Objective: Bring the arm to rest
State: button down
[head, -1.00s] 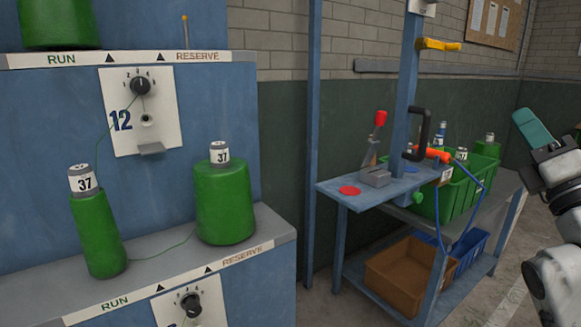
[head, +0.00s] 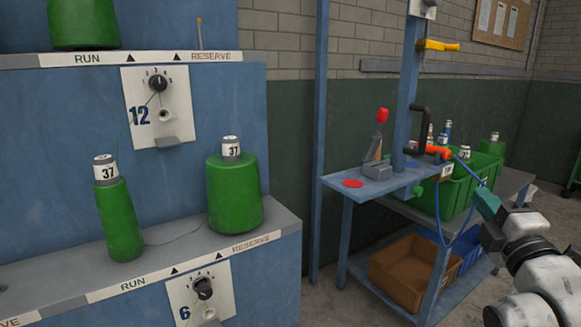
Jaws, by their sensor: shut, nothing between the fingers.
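My gripper (head: 487,203) shows at the right of the head view, with teal fingertips on a dark body and my white and grey arm behind it. It is shut and empty.
Left is a blue rack with green thread cones (head: 119,220) and (head: 235,195) on a grey shelf (head: 180,255). The cart carries a green crate (head: 458,192), a red-handled clamp (head: 380,140) and a brown bin (head: 398,275) below. Floor shows at far right.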

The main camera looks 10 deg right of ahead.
jog(key=s+a+f+m+g+y, duration=0.1)
jog(key=a+f+m+g, duration=0.25)
jog(key=f, duration=0.65)
jog(key=s+a+f+m+g+y, duration=0.25)
jog(key=a+f+m, duration=0.2)
jog(key=f, duration=0.55)
jog(key=s+a+f+m+g+y, duration=0.1)
jog(key=s+a+f+m+g, duration=0.2)
jog(key=f, duration=0.4)
jog(key=s+a+f+g, duration=0.2)
jog(key=s+a+f, duration=0.2)
jog(key=s+f, duration=0.15)
jog(key=s+a+f+m+g, duration=0.1)
jog(key=s+f+m+g, duration=0.25)
jog(key=s+f, duration=0.45)
jog(key=s+a+f+m+g, duration=0.1)
jog(key=s+f+m+g, duration=0.3)
jog(key=s, duration=0.8)
notch_tip(320, 180, up, 16)
jog(key=n+p, duration=0.2)
jog(key=p, duration=1.2)
jog(key=shift+w+f+y+p, duration=0.15)
jog(key=shift+w+y+p, duration=0.2)
jog(key=shift+w+p, duration=0.1)
jog(key=shift+d, duration=0.1)
